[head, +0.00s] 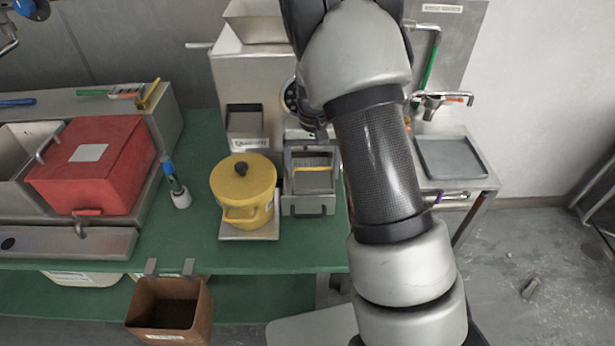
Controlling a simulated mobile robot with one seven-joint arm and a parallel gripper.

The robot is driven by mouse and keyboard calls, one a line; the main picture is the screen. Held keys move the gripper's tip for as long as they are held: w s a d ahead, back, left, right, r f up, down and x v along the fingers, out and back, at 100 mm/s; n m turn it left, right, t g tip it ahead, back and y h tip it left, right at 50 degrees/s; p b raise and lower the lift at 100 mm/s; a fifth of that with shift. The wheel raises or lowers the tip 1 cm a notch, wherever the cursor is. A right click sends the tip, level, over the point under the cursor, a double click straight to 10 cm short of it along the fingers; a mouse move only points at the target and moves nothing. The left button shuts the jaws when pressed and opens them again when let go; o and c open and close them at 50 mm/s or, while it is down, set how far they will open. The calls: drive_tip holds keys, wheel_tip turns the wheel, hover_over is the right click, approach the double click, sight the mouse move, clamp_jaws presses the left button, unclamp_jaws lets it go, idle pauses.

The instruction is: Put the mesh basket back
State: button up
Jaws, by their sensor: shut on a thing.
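My gripper (314,126) shows only as a dark part left of my forearm, beside the grinder's round dial; most of it is hidden by my arm. It is shut on what appears to be the mesh basket (312,180), a small grey piece with a yellow bar, directly below it. The contact is hidden and the mesh is too small to make out. This piece is at an open-fronted grey metal box (308,208) on the green bench. I cannot tell whether it is seated or raised. The grey grinder (240,75) stands behind, with a hopper on top.
A yellow lidded pot (243,185) stands close on the left. A grey tray (452,157) and taps are on the right. Green bench (200,245) is bare in front.

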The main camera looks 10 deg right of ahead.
sight(308, 184)
drive_tip(key=shift+w+a, duration=0.1)
drive_tip(key=shift+a, duration=0.2)
drive_tip(key=f, duration=0.3)
drive_tip(key=shift+a, duration=0.35)
drive_tip(key=shift+f, duration=0.25)
